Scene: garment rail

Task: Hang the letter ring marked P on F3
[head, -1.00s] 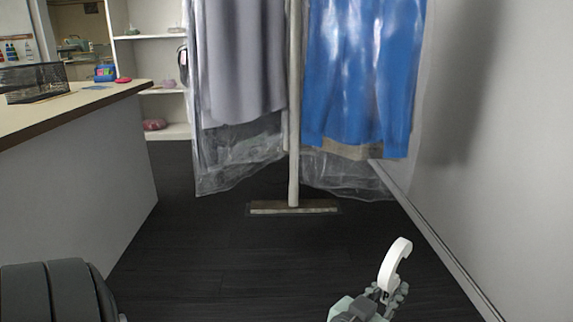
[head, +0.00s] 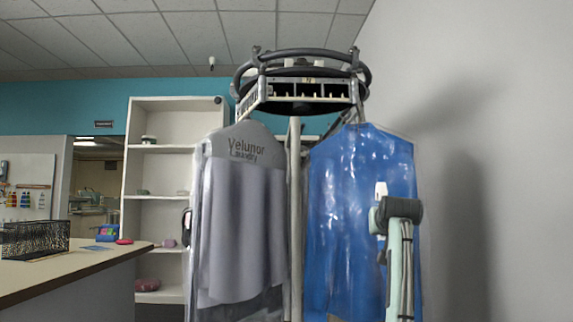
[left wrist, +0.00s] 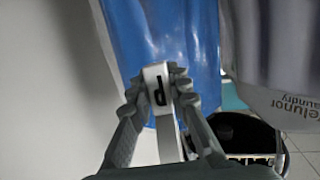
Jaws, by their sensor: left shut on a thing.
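The white letter ring (left wrist: 157,76) bears a dark P, seen turned in the left wrist view. My left gripper (left wrist: 163,92) is shut on it, with one finger on each side. In the head view a small white part of the ring (head: 381,188) shows above my raised arm, in front of the blue garment; the fingers there are mostly hidden. The dark round rail (head: 303,65) is higher up and to the left, with a slotted metal frame (head: 308,90) below it. I cannot read a label F3. My right gripper is not in view.
A bagged grey garment (head: 240,220) hangs left of the pole (head: 294,220). A bagged blue garment (head: 345,220) hangs right of it. A bare wall (head: 500,180) stands at the right. A counter (head: 80,270) and shelves (head: 160,170) stand at the left.

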